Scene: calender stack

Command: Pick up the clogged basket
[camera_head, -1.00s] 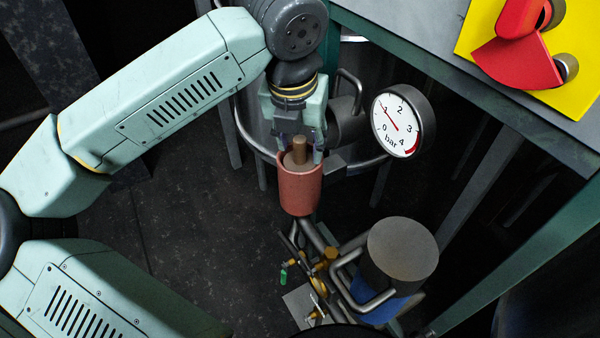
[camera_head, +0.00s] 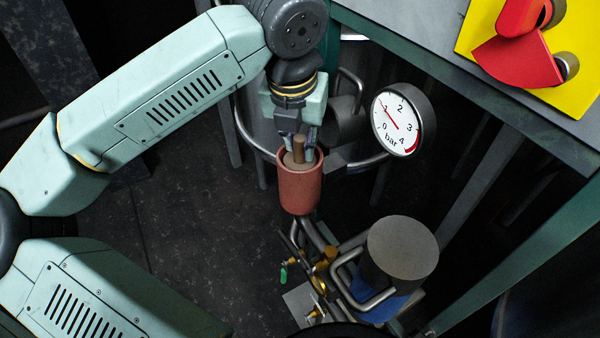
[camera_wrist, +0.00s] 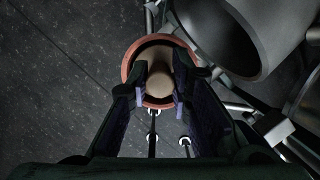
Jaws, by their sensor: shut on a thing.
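The clogged basket shows as a tan-brown disc with an upright peg (camera_head: 299,150) inside a red-brown open cup (camera_head: 300,190). The wrist view shows the peg of the basket (camera_wrist: 158,82) from above, with the cup's rim (camera_wrist: 131,58) around it. My gripper (camera_head: 299,150) points down into the cup's mouth, one finger on each side of the peg. In the wrist view my gripper (camera_wrist: 160,95) is shut on the peg. The basket's lower part is hidden inside the cup.
A pressure gauge (camera_head: 397,122) on a dark cylinder stands right of the cup. A blue canister with a grey lid (camera_head: 403,250), pipes and brass valves (camera_head: 320,285) are below. A red handle on a yellow plate (camera_head: 520,60) is at upper right. Dark floor (camera_head: 200,220) is open at left.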

